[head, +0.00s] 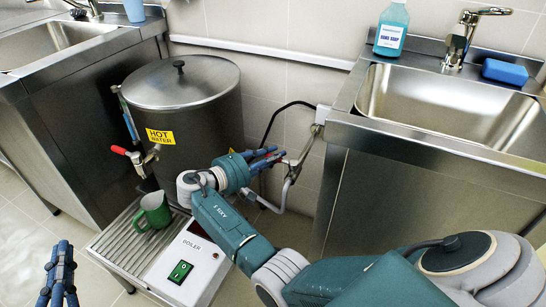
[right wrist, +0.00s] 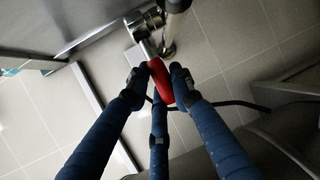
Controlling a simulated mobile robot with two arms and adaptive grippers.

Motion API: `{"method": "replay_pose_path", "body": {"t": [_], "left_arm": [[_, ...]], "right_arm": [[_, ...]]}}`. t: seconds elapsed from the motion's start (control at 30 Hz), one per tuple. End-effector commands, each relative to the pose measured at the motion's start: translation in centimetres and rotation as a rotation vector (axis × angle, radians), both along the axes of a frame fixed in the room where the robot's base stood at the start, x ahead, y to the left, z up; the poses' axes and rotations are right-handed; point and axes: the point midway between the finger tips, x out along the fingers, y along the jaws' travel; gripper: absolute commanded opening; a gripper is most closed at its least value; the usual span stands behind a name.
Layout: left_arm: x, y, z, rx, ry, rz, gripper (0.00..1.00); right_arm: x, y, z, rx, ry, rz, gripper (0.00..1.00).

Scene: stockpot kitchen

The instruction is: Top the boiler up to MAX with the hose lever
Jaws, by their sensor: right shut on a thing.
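The steel boiler (head: 185,110) with a domed lid stands at the left, with a yellow HOT WATER label. A narrow sight tube (head: 128,118) runs up its left side; its level is too small to read. My right gripper (head: 275,160) is between the boiler and the right sink, at the metal hose fitting (head: 292,172). In the right wrist view its fingers are shut around a red lever (right wrist: 160,80) on a metal valve (right wrist: 145,25). My left gripper (head: 61,270) is at the lower left, fingers extended, empty.
A green mug (head: 154,211) is on the drip tray (head: 118,242) below the boiler's red-handled tap (head: 122,150). The boiler's base has a green switch (head: 180,271). The right sink (head: 440,105) holds a soap bottle (head: 391,28) and blue sponge (head: 505,72) on its rim.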

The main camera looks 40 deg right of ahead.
Motion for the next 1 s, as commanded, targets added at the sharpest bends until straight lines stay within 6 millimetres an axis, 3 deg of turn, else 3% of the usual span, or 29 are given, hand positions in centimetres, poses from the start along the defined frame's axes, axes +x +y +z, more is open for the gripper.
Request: {"method": "replay_pose_path", "body": {"t": [0.07, 0.1, 0.17, 0.53, 1.0], "left_arm": [[0.0, 0.0, 0.0, 0.0, 0.001, 0.0, 0.0], [0.0, 0.0, 0.0, 0.0, 0.001, 0.0, 0.0], [0.0, 0.0, 0.0, 0.0, 0.001, 0.0, 0.0], [0.0, 0.0, -0.1, 0.001, 0.004, 0.001, 0.0], [0.0, 0.0, -0.1, 0.001, 0.003, 0.0, 0.0]], "right_arm": [[0.1, -0.1, 0.2, -0.002, -0.006, 0.001, 0.0], [0.1, -0.1, 0.2, -0.002, -0.005, 0.0, 0.29], [0.1, -0.1, 0.2, -0.001, -0.005, 0.0, 0.41], [0.0, 0.5, 0.1, 0.0, -0.002, 0.001, 0.42], [-0.6, 6.9, 1.4, -0.001, -0.003, 0.0, 0.42]]}}
